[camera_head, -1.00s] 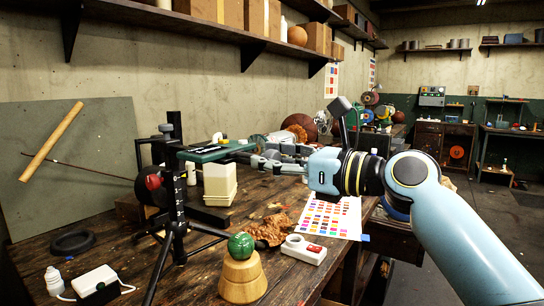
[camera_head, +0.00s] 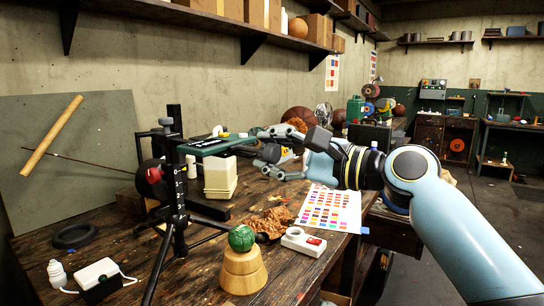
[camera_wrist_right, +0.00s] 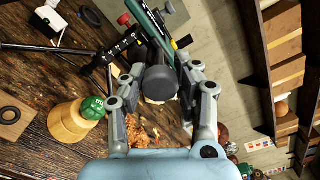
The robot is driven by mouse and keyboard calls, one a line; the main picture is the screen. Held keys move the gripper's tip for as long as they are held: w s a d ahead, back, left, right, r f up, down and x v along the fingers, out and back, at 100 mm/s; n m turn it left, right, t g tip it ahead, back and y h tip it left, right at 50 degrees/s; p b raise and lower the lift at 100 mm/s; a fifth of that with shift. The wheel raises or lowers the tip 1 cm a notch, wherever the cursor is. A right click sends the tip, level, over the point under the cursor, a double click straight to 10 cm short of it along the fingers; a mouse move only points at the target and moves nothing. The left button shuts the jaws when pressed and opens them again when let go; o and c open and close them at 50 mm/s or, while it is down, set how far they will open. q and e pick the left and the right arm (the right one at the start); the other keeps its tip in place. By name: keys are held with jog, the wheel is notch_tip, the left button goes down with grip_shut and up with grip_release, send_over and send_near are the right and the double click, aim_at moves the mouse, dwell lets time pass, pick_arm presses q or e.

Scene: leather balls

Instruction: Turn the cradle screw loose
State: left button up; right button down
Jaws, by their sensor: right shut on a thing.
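My right gripper (camera_head: 262,152) reaches in from the right to the end of the dark green plate (camera_head: 215,147) on the black upright stand (camera_head: 178,190). In the right wrist view, a dark round screw knob (camera_wrist_right: 161,82) sits between the two fingers of my right gripper (camera_wrist_right: 163,75), which is shut on it. The green plate (camera_wrist_right: 148,20) runs away behind the knob. In the head view the fingers hide most of the knob, and its thread cannot be seen. My left gripper is not in view.
A cream block (camera_head: 220,180) stands below the plate. In front are a green leather ball (camera_head: 242,238) on a wooden stand (camera_head: 243,272), brown scraps (camera_head: 270,222), a white device (camera_head: 303,241) and a colour chart (camera_head: 331,208). Tripod legs spread over the bench.

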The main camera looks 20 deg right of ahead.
jog(key=n+b, duration=0.2)
jog(key=n, duration=0.3)
jog(key=shift+f+n, duration=0.15)
jog(key=shift+n, duration=0.15)
jog(key=n+b, duration=0.3)
jog(key=n, duration=0.2)
jog(key=shift+f+n, duration=0.15)
jog(key=shift+n, duration=0.15)
jog(key=n+b, duration=0.3)
jog(key=n, duration=0.2)
jog(key=shift+b, duration=0.35)
jog(key=n+b, duration=0.2)
jog(key=n, duration=0.3)
jog(key=shift+b, duration=0.35)
jog(key=c, duration=0.9)
grip_release()
jog(key=shift+d, duration=0.1)
